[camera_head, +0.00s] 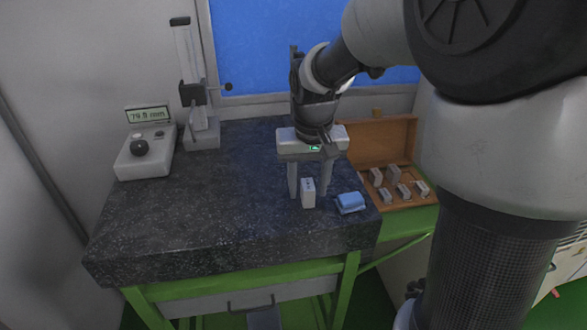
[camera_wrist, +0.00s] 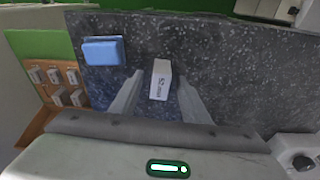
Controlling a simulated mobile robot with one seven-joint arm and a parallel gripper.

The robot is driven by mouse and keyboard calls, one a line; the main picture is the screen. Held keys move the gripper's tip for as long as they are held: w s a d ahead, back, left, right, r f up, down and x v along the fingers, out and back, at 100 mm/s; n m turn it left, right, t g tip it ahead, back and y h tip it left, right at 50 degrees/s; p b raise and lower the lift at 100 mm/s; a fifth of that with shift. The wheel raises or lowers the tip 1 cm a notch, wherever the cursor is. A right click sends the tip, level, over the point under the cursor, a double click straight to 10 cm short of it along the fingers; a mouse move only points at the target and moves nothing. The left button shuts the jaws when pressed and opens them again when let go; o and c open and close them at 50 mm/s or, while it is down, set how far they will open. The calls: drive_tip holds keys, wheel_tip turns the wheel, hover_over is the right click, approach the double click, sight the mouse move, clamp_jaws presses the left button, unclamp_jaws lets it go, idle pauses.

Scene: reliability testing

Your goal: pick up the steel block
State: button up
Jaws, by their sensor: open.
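The steel block (camera_head: 308,193) is a small pale grey upright block on the dark granite slab, near its front right. In the wrist view the block (camera_wrist: 160,80) shows a printed marking that looks like "52 mm". My gripper (camera_head: 309,192) points down with its two fingers apart. In the wrist view my gripper (camera_wrist: 160,85) has one finger on each side of the block, with a visible gap to each. The block's lower part near the finger tips is not clear, and I cannot tell if it sits fully between them.
An open wooden case (camera_head: 384,140) with several smaller blocks stands beyond the slab's right edge. A height gauge (camera_head: 187,70) and a readout box (camera_head: 146,155) stand at the left back. The slab's left front (camera_head: 180,220) is clear.

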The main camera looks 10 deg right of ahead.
drive_tip(key=shift+f, duration=0.25)
clamp_jaws()
drive_tip(key=shift+r, duration=0.1)
